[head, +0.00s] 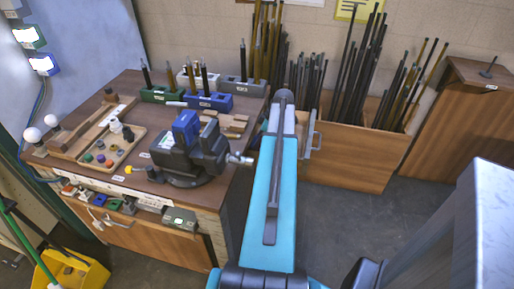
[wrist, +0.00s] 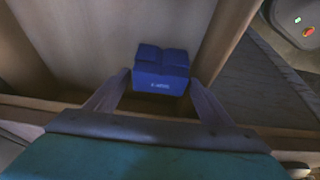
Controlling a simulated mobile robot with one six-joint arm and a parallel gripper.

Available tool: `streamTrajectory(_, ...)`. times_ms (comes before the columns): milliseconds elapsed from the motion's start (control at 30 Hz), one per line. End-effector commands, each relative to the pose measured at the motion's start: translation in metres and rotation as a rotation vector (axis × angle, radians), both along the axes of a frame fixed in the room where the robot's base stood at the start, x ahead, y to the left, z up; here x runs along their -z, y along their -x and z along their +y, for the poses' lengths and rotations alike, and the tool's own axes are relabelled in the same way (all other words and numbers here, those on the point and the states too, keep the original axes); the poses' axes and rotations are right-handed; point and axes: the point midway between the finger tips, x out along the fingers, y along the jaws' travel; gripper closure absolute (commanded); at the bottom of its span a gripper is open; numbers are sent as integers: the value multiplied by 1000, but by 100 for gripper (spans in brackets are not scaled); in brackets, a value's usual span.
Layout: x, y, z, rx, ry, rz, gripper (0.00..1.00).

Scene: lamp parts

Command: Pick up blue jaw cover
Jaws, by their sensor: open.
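In the wrist view a blue block with a notched top and a small pale label (wrist: 161,72) sits low against a pale surface, inside a wooden-edged space. My gripper (wrist: 159,78) is open; its two grey fingers spread left and right of the block and appear apart from it. I cannot tell how deep the block lies beyond the fingertips. In the head view a blue jaw cover (head: 186,126) sits on the dark vise (head: 187,158) on the workbench. I cannot tell whether the wrist view's block is another such cover. My gripper's fingers are not clear in the head view.
The workbench (head: 135,85) holds a blue tool block (head: 208,102), a green one (head: 160,95) and a parts tray (head: 110,148). A wooden crate of rods (head: 345,160) stands right of my teal arm. Wooden edges (wrist: 225,40) lie close to my fingers. Open floor lies right.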

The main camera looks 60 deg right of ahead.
Motion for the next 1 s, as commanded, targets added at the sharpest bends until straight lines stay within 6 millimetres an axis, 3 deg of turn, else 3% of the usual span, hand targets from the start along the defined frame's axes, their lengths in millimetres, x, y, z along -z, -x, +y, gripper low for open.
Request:
streamTrajectory(167, 0, 0, 0, 0, 0, 0, 25)
streamTrajectory(367, 0, 0, 0, 1, 0, 0, 57)
streamTrajectory(767, -3, 1, -1, 1, 1, 0, 58)
streamTrajectory(1000, -16, 1, -1, 1, 1, 0, 58)
